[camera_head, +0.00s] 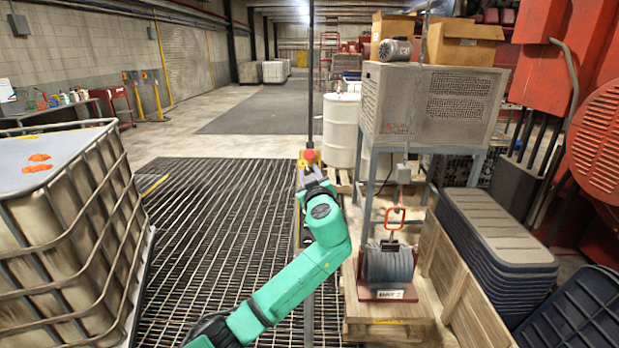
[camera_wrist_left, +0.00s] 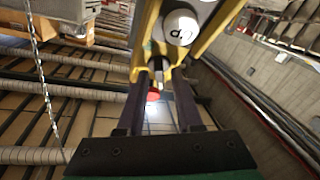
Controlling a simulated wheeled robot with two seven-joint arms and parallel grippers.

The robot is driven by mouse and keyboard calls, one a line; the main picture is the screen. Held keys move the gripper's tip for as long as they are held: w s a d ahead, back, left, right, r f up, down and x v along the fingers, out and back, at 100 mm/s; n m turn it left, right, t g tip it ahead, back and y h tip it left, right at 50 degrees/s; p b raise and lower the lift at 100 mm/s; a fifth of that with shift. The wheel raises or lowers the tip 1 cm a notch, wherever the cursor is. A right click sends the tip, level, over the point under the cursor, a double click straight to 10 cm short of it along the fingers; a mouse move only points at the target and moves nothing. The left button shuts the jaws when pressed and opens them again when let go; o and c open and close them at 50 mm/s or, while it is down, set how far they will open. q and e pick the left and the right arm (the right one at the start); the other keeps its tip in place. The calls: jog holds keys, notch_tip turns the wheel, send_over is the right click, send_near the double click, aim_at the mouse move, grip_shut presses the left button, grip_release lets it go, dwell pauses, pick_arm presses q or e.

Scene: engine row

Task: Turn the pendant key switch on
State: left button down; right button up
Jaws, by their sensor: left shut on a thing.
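The yellow pendant (camera_head: 301,163) hangs from a dark vertical cable in the middle of the head view, with a red button (camera_head: 310,155) on it. In the left wrist view the pendant's yellow body (camera_wrist_left: 203,38) is close up, with a round white label or knob (camera_wrist_left: 180,24). A small grey metal key (camera_wrist_left: 158,72) sits below that. My left gripper (camera_head: 312,177) is at the pendant from below and in front. In the wrist view its two dark fingers (camera_wrist_left: 159,80) converge on the key and are shut on it. The key's exact angle is unclear. My right gripper is not in view.
A caged white tank (camera_head: 75,225) stands at left. At right are a perforated metal cabinet (camera_head: 430,105) on a stand, a pallet (camera_head: 390,322) with a grey coil and orange hook (camera_head: 394,218), and stacked dark trays (camera_head: 495,235). The grated floor (camera_head: 215,235) is clear.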

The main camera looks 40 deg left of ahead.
pick_arm(q)
jog(key=m+b, duration=0.1)
jog(key=m+t+b, duration=0.1)
jog(key=m, duration=0.1)
jog(key=shift+f+h, duration=0.25)
jog(key=shift+h, duration=0.15)
jog(key=shift+r+m+t+h+b, duration=0.1)
jog(key=shift+m+t+h+b, duration=0.35)
jog(key=shift+m, duration=0.75)
jog(key=shift+r+m+t+h, duration=0.1)
jog(key=shift+m+t+h, duration=0.35)
jog(key=shift+m, duration=0.15)
jog(key=m+p, duration=0.1)
jog(key=m, duration=0.1)
jog(key=m+t+h, duration=0.1)
jog(key=shift+s+a+r+m+h+p, duration=0.1)
jog(key=shift+r+m+h+p, duration=0.1)
jog(key=shift+m+h+p, duration=0.15)
jog(key=m+h+p, duration=0.2)
jog(key=m, duration=0.1)
jog(key=shift+m+t, duration=0.25)
jog(key=shift+t, duration=0.05)
jog(key=shift+f+m+h+p, duration=0.1)
jog(key=shift+m+h+p, duration=0.15)
jog(key=shift+m+p, duration=0.3)
jog(key=shift+f, duration=0.1)
